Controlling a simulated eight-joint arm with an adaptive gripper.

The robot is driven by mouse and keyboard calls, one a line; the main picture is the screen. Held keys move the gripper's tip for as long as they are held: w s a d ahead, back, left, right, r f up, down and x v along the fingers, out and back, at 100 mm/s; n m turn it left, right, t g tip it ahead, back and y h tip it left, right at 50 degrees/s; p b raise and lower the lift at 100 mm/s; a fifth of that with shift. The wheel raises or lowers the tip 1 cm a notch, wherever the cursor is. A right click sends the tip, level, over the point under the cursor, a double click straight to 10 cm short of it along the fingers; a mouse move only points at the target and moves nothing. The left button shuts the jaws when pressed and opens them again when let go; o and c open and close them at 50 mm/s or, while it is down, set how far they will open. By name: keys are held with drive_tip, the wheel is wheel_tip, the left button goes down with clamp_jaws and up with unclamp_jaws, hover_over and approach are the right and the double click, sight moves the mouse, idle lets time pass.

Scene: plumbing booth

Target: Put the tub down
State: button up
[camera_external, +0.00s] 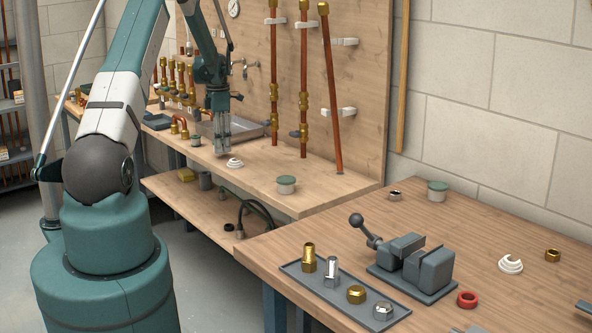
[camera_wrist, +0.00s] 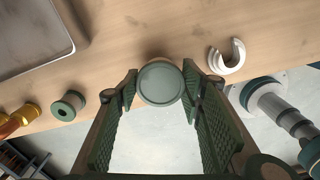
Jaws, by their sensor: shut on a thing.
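My gripper (camera_external: 222,148) hangs over the far bench near its front edge, fingers pointing down. In the wrist view a round tub with a grey-green lid (camera_wrist: 160,83) sits between the fingertips of my gripper (camera_wrist: 160,90), and the fingers are shut on it. The fingers mostly hide this tub in the external view, so whether its base touches the bench is not clear. Similar green-lidded tubs stand on the far bench (camera_external: 286,185) and on the near bench (camera_external: 437,191).
A white coil (camera_external: 234,162) lies close beside my gripper; it also shows in the wrist view (camera_wrist: 228,57). Upright copper pipes (camera_external: 303,90) stand behind. Bare wood (camera_external: 262,158) lies to the right.

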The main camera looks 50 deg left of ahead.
drive_tip(key=shift+f, duration=0.8)
drive_tip(key=shift+f, duration=0.15)
drive_tip(key=o, duration=0.9)
wheel_tip(320, 180, up, 12)
drive_tip(key=shift+r, duration=0.15)
idle(0.5)
drive_tip(key=shift+d, duration=0.1)
